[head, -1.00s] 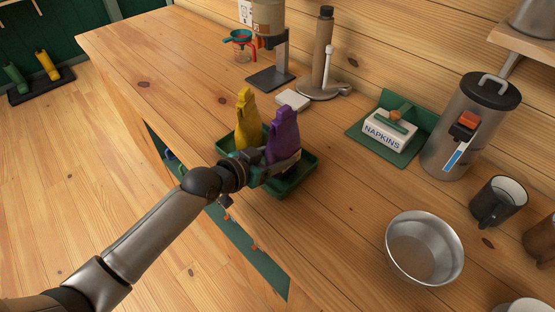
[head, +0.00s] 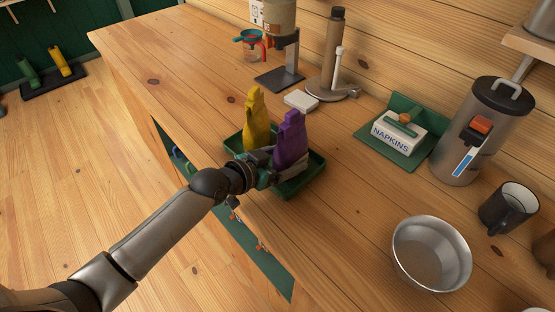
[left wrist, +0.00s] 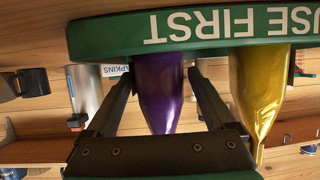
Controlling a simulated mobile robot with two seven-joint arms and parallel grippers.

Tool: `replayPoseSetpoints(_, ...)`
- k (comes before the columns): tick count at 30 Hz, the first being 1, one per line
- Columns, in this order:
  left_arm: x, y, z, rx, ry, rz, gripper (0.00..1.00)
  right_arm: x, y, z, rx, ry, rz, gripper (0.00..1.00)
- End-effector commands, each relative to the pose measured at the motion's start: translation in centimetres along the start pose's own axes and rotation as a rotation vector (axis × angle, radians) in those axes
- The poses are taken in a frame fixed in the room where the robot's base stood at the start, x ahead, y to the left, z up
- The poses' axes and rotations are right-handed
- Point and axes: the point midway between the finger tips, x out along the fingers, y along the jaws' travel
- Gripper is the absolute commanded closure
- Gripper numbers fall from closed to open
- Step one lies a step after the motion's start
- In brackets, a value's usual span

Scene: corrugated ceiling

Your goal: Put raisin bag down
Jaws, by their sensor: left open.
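The purple bag (head: 291,139), which I take to be the raisin bag, stands upright in a green tray (head: 305,181) on the wooden counter. A yellow bag (head: 256,122) stands beside it in the same tray. My left gripper (head: 275,163) is at the purple bag, with its open fingers on either side of it. In the left wrist view, which is upside down, the purple bag (left wrist: 160,88) is between the two fingers (left wrist: 163,95). The tray's edge (left wrist: 205,28) reads "USE FIRST" there. My right gripper is not in view.
A napkin holder (head: 400,133), a metal dispenser (head: 481,130), a dark mug (head: 508,208) and a steel bowl (head: 432,252) stand to the right. A grinder (head: 283,45) and a paper towel stand (head: 334,60) are behind. The counter's left part is clear.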

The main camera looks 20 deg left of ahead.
Motion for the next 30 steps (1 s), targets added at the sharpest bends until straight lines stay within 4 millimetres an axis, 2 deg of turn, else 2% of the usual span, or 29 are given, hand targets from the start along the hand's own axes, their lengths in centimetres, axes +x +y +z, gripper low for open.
replayPoseSetpoints(5, -1.7, 0.0, -0.1, 0.000, -0.002, 0.000, 0.12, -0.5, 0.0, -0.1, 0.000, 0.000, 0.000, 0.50)
replayPoseSetpoints(18, -9.5, 0.1, -0.2, 0.001, -0.003, 0.002, 0.12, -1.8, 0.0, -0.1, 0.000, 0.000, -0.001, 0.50)
replayPoseSetpoints(24, -11.4, 0.0, -0.1, 0.000, -0.002, 0.000, 0.12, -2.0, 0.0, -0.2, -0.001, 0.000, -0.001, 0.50)
replayPoseSetpoints(30, -12.1, 0.0, -0.2, -0.001, 0.001, 0.000, 0.12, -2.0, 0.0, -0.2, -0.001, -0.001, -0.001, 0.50)
